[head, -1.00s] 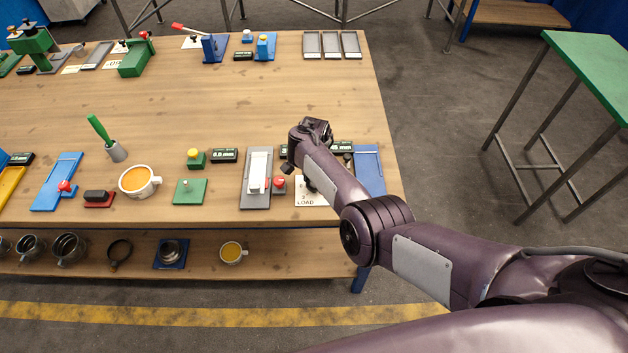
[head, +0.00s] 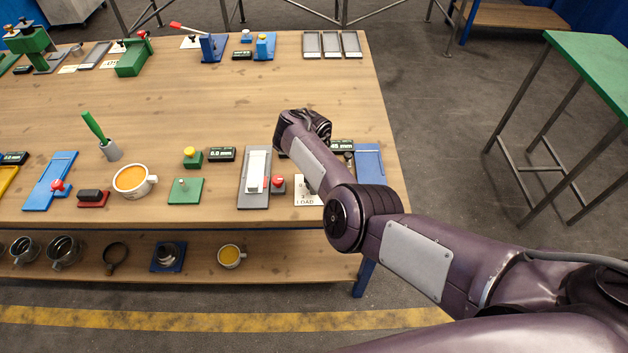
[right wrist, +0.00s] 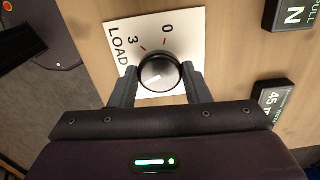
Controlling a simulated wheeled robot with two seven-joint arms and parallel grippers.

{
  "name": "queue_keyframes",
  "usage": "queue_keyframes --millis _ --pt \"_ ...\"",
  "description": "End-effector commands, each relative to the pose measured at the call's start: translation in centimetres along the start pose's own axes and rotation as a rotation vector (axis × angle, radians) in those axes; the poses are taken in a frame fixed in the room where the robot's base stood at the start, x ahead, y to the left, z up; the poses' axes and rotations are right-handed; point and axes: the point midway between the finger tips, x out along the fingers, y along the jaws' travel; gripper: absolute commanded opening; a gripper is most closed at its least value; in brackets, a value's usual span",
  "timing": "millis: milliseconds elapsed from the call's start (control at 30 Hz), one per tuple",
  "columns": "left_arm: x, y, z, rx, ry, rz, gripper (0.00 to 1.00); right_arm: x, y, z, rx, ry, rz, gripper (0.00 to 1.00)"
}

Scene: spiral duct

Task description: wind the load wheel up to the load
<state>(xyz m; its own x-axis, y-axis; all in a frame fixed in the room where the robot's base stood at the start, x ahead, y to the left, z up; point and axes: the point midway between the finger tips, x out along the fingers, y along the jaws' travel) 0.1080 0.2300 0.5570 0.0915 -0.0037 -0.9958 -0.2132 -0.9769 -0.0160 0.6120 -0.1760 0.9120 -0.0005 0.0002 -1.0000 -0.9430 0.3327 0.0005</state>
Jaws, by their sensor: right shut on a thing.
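The load wheel (right wrist: 160,73) is a round dark knob with a bright face and a white pointer mark. It sits on a white plate (right wrist: 118,31) marked LOAD, 0 and 3 with small red ticks. In the right wrist view the pointer lies toward the lower left. My right gripper (right wrist: 161,84) is shut on the wheel, one finger on each side. In the head view the plate (head: 304,196) shows partly at the bench's front right, and my arm hides the wheel and fingertips. My left gripper is not in view.
Two dark readouts, one lettered PULL N (right wrist: 292,14) and one showing 45 (right wrist: 271,100), lie right of the plate in the wrist view. A grey slide fixture (head: 254,178), red button (head: 277,181) and blue plate (head: 369,172) stand close to my right arm.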

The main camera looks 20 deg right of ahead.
Motion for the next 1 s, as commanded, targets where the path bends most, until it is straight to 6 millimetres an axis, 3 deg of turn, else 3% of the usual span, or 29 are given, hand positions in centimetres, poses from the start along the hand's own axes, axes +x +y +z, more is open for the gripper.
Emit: queue_keyframes --millis 767,800,933,1000 --pt "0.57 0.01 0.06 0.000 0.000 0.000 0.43 -0.04 -0.03 0.03 0.100 -0.001 -0.001 0.20" --pt "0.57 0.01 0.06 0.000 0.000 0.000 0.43 -0.04 -0.03 0.03 0.099 -0.001 -0.001 0.47" --pt "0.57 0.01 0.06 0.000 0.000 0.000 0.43 -0.04 -0.03 0.02 0.099 -0.001 -0.001 0.64" --pt "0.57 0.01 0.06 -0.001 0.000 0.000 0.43 -0.03 -0.03 0.02 0.099 -0.001 -0.001 0.65"
